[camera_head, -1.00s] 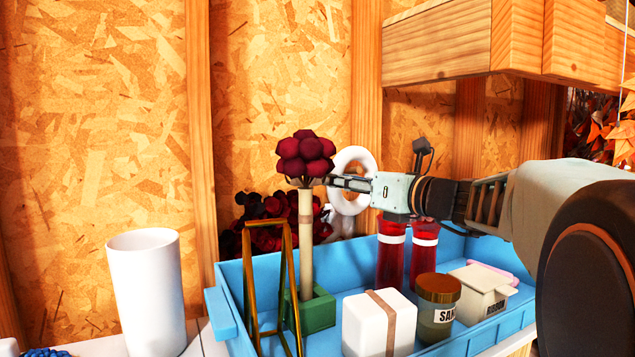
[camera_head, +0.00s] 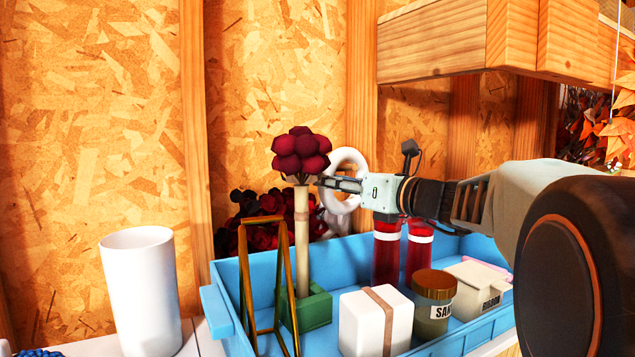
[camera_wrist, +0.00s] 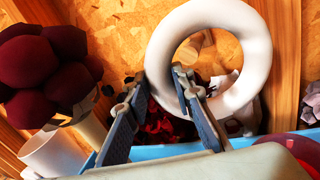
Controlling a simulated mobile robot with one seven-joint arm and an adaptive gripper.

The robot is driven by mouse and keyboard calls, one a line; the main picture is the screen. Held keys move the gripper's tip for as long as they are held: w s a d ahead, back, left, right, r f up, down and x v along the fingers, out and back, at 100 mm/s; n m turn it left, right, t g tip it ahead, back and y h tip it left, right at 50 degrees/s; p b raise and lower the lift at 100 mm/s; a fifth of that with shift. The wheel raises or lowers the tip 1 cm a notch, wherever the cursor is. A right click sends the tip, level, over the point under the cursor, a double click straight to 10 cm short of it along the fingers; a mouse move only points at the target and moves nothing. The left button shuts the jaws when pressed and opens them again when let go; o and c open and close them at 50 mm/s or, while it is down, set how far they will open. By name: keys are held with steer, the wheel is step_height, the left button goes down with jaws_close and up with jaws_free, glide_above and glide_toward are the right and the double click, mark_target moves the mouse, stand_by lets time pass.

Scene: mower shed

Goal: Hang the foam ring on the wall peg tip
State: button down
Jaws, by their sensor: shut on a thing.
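The white foam ring (camera_head: 360,163) stands upright near the wall, behind my gripper (camera_head: 322,184) in the head view. It fills the upper right of the wrist view (camera_wrist: 258,50). My gripper (camera_wrist: 160,88) is shut on the ring's near rim, with one finger outside and one inside the hole. Through the hole, the wrist view shows a short, round, light wooden piece (camera_wrist: 190,50), possibly the wall peg's tip. I cannot tell whether it passes into the ring or stays behind it. The head view shows no clear peg.
A dark red flower ball (camera_head: 301,154) on a wooden stem stands just left of my gripper. A blue tray (camera_head: 219,310) below holds a brass stand (camera_head: 245,270), red bottles (camera_head: 387,262), a white box (camera_head: 365,325) and a jar (camera_head: 433,300). A wooden shelf (camera_head: 430,45) overhangs upper right.

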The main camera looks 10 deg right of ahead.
steer(key=c, duration=1.6)
jaws_free()
